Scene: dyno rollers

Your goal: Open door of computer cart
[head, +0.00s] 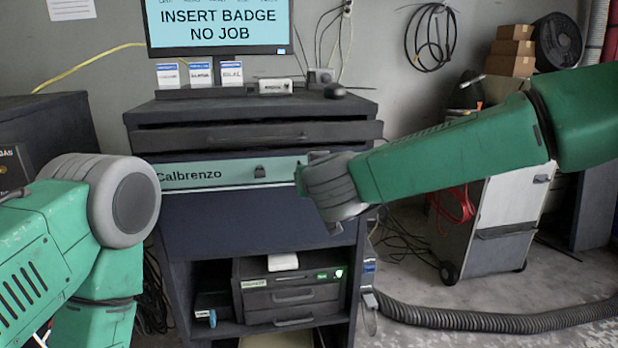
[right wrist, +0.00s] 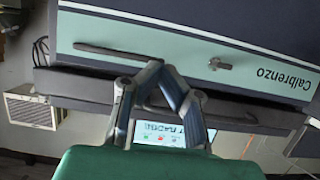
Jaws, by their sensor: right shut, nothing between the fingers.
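The computer cart (head: 255,222) stands upright in the middle of the head view. A light green strip (head: 225,174) marked "Calbrenzo" crosses its front, above a dark blue panel. A small dark latch (head: 260,171) sits on the strip; it also shows in the right wrist view (right wrist: 220,64). A dark bar handle (right wrist: 112,50) is left of the latch in the right wrist view. My right gripper (right wrist: 156,66) is shut and empty, its tips near the handle's end; contact is unclear. In the head view my right wrist hides that area. My left gripper is out of sight.
A drawer front (head: 258,135) juts out above the strip. A monitor (head: 218,25) stands on top. Lower shelves hold a toolbox-like drawer unit (head: 290,290). A grey wheeled cabinet (head: 500,225) and a hose (head: 450,318) lie to the right.

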